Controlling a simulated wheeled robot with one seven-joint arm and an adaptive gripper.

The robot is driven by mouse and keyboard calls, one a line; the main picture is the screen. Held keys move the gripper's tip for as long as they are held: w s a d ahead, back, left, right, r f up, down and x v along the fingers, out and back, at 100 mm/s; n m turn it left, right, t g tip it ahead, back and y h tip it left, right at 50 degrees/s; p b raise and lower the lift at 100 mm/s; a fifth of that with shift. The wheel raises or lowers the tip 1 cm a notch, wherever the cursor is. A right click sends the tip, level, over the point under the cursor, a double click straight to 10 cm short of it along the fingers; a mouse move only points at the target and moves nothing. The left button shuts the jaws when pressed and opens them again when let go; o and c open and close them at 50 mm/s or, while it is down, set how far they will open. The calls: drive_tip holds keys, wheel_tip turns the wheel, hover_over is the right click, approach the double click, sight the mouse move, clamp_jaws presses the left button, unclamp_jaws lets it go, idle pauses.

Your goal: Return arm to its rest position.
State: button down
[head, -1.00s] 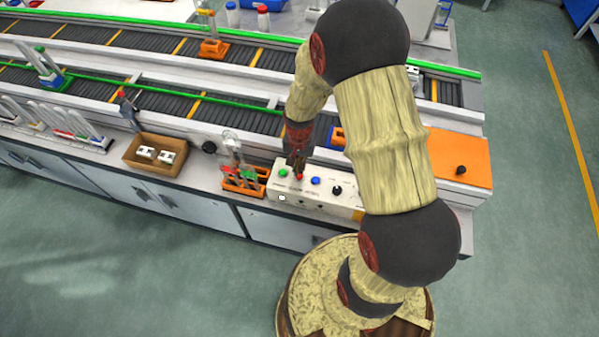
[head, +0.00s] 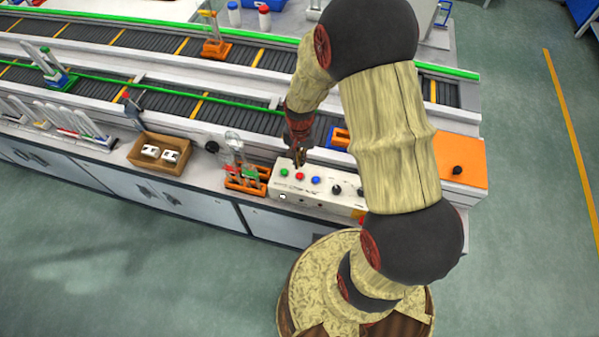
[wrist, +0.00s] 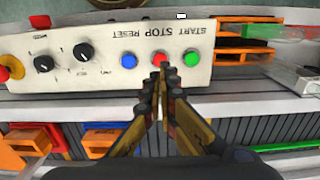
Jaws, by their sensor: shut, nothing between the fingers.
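My gripper (head: 299,163) is shut and empty, pointing down over the white control box (head: 330,203). In the wrist view my gripper (wrist: 161,70) has its fingertips together, overlapping the lower part of the red button (wrist: 161,58). The green button (wrist: 191,58) and blue button (wrist: 128,61) sit on either side of it. In the head view the fingertips are just above and behind the red button (head: 299,177). They look clear of it, but the gap is hard to judge. My arm hides part of the bench behind the box.
An orange rack (head: 246,180) with glassware stands left of the box. A cardboard box (head: 158,155) with white items lies further left. The conveyor (head: 200,105) runs behind. An orange block (head: 458,158) is at the right. Open floor (head: 530,230) lies on the right.

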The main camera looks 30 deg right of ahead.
idle(0.3)
drive_tip(key=s+a+r+n+t+b, duration=0.2)
drive_tip(key=s+r, duration=0.3)
drive_tip(key=r, duration=0.3)
drive_tip(key=s+a+r+n+t+b, duration=0.1)
drive_tip(key=s+a+r+n+b, duration=0.3)
drive_tip(key=r, duration=0.4)
drive_tip(key=s+a+r+n+t+b, duration=0.2)
drive_tip(key=s+r, duration=0.4)
drive_tip(key=r, duration=0.3)
drive_tip(key=shift+s+a+n+t+b, duration=0.3)
drive_tip(key=shift+a+n+b, duration=0.25)
drive_tip(key=shift+b, duration=0.3)
drive_tip(key=shift+r, duration=0.1)
